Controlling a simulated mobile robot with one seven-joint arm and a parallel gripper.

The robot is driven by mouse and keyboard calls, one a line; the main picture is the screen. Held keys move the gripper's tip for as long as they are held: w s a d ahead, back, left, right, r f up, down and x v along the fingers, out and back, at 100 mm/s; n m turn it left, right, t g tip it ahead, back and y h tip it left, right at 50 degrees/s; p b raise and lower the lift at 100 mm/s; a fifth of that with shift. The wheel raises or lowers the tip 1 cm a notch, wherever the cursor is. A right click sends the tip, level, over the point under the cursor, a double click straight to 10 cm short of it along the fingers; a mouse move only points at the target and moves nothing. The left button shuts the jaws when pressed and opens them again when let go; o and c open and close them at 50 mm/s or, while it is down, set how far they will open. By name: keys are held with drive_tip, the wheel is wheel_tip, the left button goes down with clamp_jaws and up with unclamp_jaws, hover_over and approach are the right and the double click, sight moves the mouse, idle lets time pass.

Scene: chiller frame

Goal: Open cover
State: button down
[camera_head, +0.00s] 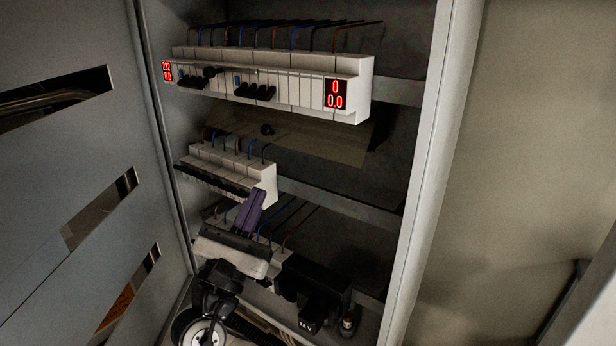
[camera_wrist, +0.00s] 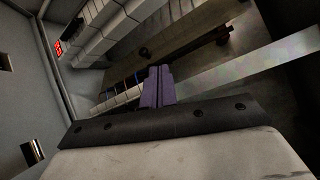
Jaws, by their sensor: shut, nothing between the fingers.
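The cover is a brownish flat panel (camera_head: 315,137) with a small black knob (camera_head: 267,129), set below the upper breaker row inside the cabinet. In the wrist view the cover (camera_wrist: 190,45) and its knob (camera_wrist: 143,52) lie beyond my fingertips, the knob slightly left of them. My gripper (camera_head: 258,192) has purple fingers, shut with nothing between them. It is in front of the right end of the middle breaker row, below the cover and apart from the knob. The fingers also show in the wrist view (camera_wrist: 158,68). Whether the cover is latched, I cannot tell.
An upper breaker row (camera_head: 300,88) with red displays is above the cover. A middle breaker row (camera_head: 225,168) and a black 12 V unit (camera_head: 315,290) are below. The open grey door (camera_head: 70,150) stands left; the frame post (camera_head: 440,150) bounds the right.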

sight(313, 149)
drive_tip(key=d+f+n+g+h, duration=0.1)
drive_tip(key=d+f+g+h, duration=0.15)
drive_tip(key=d+h, duration=0.2)
drive_tip(key=p+x, duration=0.2)
drive_tip(key=x, duration=0.8)
drive_tip(key=shift+y+p, duration=0.3)
drive_tip(key=shift+y, duration=0.15)
drive_tip(key=shift+a+r, duration=0.1)
drive_tip(key=p, duration=0.3)
drive_tip(key=s+r+g+p, duration=0.1)
drive_tip(key=p, duration=0.2)
drive_tip(key=shift+a+r+y+p, duration=0.25)
drive_tip(key=shift+a+y+p, duration=0.1)
drive_tip(key=shift+a+y, duration=0.05)
drive_tip(key=s+a+r+p, duration=0.1)
drive_tip(key=p, duration=0.2)
drive_tip(key=shift+s+r+p, duration=0.15)
drive_tip(key=shift+s+p, duration=0.05)
drive_tip(key=shift+p, duration=0.2)
